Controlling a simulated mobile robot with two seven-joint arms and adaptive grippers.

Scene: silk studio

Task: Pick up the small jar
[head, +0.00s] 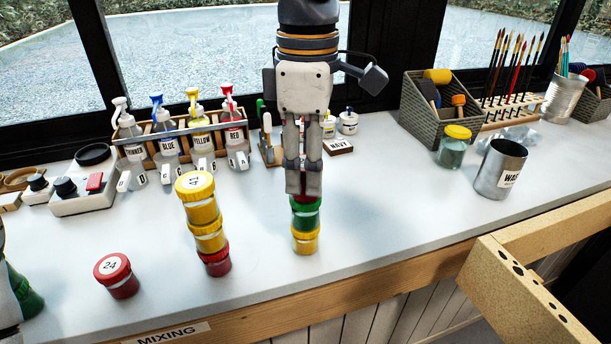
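Several small jars stand on the white bench. A red jar marked 24 (117,276) stands alone at the left front. A stack has yellow jars, the upper one marked 41 (197,201), above a red jar (216,263). Another stack has a green jar (305,218) on a yellow jar (305,243). My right gripper (304,190) points down onto this stack's top. Something red shows at its fingertips, mostly hidden; I cannot tell whether they are closed on it. Part of my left gripper (6,290) shows at the left edge, beside a green jar (30,300); its fingers are unclear.
A rack of pump bottles (165,145) stands at the back left, beside a white device (82,192). A metal can (497,170), a yellow-lidded jar (452,150) and a woven basket (425,108) stand right.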

